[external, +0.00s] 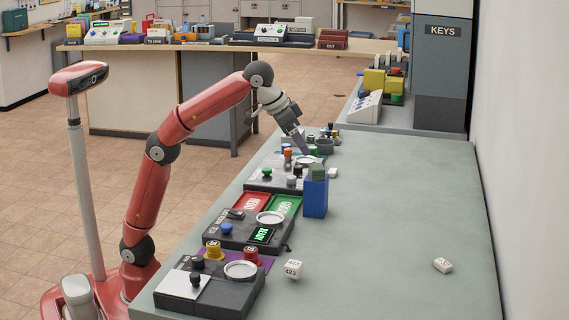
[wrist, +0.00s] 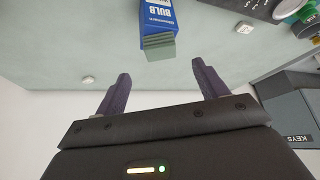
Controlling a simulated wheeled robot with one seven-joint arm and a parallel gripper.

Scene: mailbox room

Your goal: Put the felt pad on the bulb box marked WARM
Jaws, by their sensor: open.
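A blue bulb box (external: 316,198) stands upright on the grey-green counter. It also shows in the wrist view (wrist: 158,16), where BULB is readable but a WARM mark is not. A grey-green layered block (external: 317,172), which looks like the felt pad, sits on the box's top end. In the wrist view the pad (wrist: 160,47) is at the near end of the box. My gripper (external: 303,150) is open and empty, beyond and above the box. In the wrist view its two dark fingers (wrist: 161,80) are spread, with the pad past their tips, apart from them.
Dark devices with round white dishes (external: 241,270) and knobs line the counter's left side. Small white blocks (external: 293,269) (external: 443,265) lie on the counter. A grey KEYS cabinet (external: 442,75) stands at the back right. The counter's right half (external: 400,210) is mostly clear.

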